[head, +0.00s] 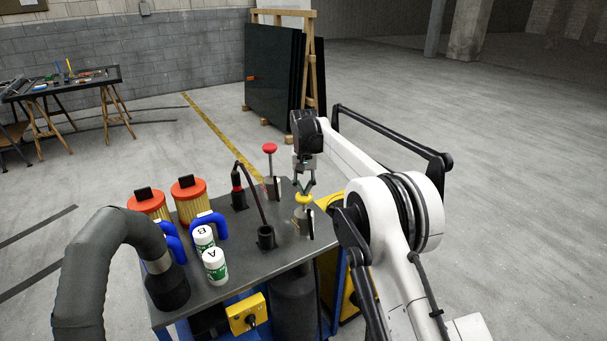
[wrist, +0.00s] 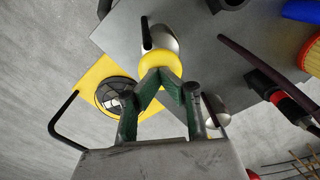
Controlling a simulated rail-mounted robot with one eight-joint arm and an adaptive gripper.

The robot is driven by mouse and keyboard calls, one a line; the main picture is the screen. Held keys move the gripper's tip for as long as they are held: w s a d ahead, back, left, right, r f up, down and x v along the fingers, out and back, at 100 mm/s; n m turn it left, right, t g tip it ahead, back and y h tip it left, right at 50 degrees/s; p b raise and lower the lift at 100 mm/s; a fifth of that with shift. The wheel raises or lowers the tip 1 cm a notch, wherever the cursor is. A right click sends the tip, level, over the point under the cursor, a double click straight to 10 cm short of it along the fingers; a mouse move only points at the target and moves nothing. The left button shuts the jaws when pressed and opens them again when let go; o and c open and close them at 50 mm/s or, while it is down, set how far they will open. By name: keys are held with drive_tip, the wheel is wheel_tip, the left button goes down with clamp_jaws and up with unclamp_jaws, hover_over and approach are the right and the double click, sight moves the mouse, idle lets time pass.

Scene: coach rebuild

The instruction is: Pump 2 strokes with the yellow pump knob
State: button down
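The yellow pump knob (head: 304,201) sits low, close above its grey metal pump body (head: 302,219), near the right edge of the cart top. In the wrist view, the yellow knob (wrist: 158,64) lies just beyond the fingertips and shows on both sides of them. My gripper (head: 305,192) points down directly over the knob. Its two green-padded fingers (wrist: 161,77) come together at the tips, narrower than the knob, and appear to touch its top. Nothing shows gripped between them.
A similar pump with a raised red knob (head: 269,148) stands behind to the left. A black holder (head: 266,238) with a curved hose, white bottles A (head: 215,266) and B (head: 203,238), and orange-topped filters (head: 189,187) share the grey cart top (head: 232,285). Open floor lies right.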

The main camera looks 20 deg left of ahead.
wheel_tip(320, 180, up, 10)
drive_tip(key=p, duration=0.4)
drive_tip(key=shift+r, duration=0.2)
idle(0.4)
idle(0.8)
drive_tip(key=shift+f+b, duration=3.25)
drive_tip(key=shift+f, duration=3.05)
wheel_tip(320, 180, up, 13)
drive_tip(key=p, duration=0.6)
drive_tip(key=shift+f, duration=0.2)
wheel_tip(320, 180, up, 6)
drive_tip(key=p, duration=0.4)
